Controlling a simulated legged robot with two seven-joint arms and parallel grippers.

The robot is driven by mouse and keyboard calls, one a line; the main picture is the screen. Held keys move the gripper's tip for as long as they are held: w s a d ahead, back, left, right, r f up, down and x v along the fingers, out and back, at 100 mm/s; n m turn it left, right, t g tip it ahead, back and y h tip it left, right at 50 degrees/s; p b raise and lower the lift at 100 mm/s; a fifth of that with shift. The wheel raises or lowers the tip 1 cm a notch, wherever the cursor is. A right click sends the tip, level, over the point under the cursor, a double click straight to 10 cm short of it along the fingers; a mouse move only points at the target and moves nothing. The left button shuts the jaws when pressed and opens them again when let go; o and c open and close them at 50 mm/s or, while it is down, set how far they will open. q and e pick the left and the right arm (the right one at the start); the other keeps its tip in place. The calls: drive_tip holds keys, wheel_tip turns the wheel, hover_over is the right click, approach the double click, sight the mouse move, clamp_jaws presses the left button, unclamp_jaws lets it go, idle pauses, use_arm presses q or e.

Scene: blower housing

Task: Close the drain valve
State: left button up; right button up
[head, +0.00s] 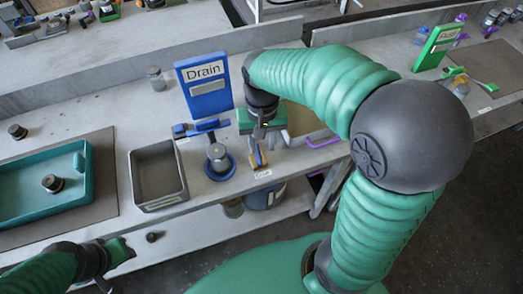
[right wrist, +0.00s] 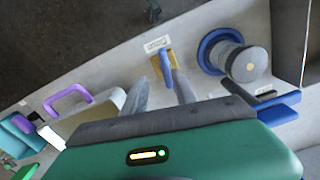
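A blue sign reading "Drain" (head: 203,85) stands upright on the bench. In front of it are a grey cylinder on a blue round base (head: 218,162) and a blue lever on a yellow base (head: 258,160); they also show in the right wrist view as the cylinder (right wrist: 242,60) and the lever (right wrist: 167,68). I cannot tell for sure which is the drain valve. My right gripper (right wrist: 158,95) is open and empty, its fingers pointing toward the lever, which shows beyond and between the fingertips. My left gripper (head: 118,255) is at the lower left; its fingers are unclear.
A grey open bin (head: 136,190) and a teal tray (head: 85,172) stand to the left. A blue block with a dark handle (head: 182,131) lies by the sign. A purple handle (head: 323,142) is to the right. A green sign (head: 438,46) stands farther right.

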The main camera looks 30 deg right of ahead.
sight(258, 156)
drive_tip(key=shift+a+f, duration=0.15)
drive_tip(key=shift+f, duration=0.5)
drive_tip(key=shift+a+f, duration=0.15)
drive_tip(key=shift+f, duration=0.45)
drive_tip(key=shift+a, duration=0.8)
drive_tip(key=shift+d+f, duration=0.1)
drive_tip(key=shift+d, duration=0.55)
clamp_jaws()
use_arm(q)
drive_tip(key=shift+w+a+f, duration=0.1)
drive_tip(key=shift+a+f, duration=0.25)
drive_tip(key=shift+a, duration=0.25)
use_arm(e)
drive_tip(key=shift+a, duration=0.25)
